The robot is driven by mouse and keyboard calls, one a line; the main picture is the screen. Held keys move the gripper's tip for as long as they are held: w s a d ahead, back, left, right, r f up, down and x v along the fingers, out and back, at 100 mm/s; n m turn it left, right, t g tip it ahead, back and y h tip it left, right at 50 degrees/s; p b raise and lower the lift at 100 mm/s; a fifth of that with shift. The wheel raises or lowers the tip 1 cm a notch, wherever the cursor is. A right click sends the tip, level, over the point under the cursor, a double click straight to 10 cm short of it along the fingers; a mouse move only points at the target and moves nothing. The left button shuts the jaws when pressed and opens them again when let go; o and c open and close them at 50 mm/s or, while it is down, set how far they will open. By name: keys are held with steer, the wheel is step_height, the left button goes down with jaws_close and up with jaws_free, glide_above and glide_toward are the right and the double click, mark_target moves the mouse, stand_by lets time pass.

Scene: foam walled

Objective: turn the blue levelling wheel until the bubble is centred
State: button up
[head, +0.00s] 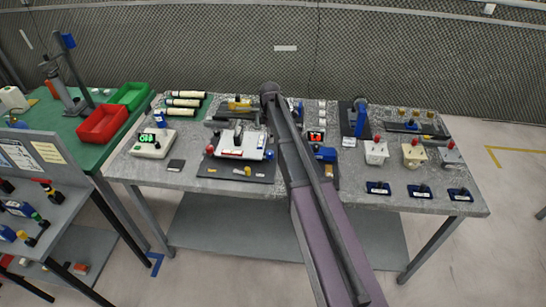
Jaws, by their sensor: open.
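A white levelling plate (239,144) sits on a dark mat (235,173) near the middle of the grey table in the head view. A small blue part (269,155) at its right end may be the levelling wheel; it is too small to be sure. A red part shows at the plate's left end. A dark upright piece stands on the plate. I cannot make out a bubble or its position. My arm runs up from the bottom just right of the plate and hides part of the table. I cannot make out my gripper in this view.
The grey table (455,200) is crowded with other devices. A blue-topped fixture (361,122) and several switch boxes stand to the right. A red bin (102,124) and a green bin (130,96) are on the left table.

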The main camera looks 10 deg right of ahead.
mark_target(270, 153)
steer(key=shift+f+b, duration=4.7)
steer(key=shift+f, duration=0.3)
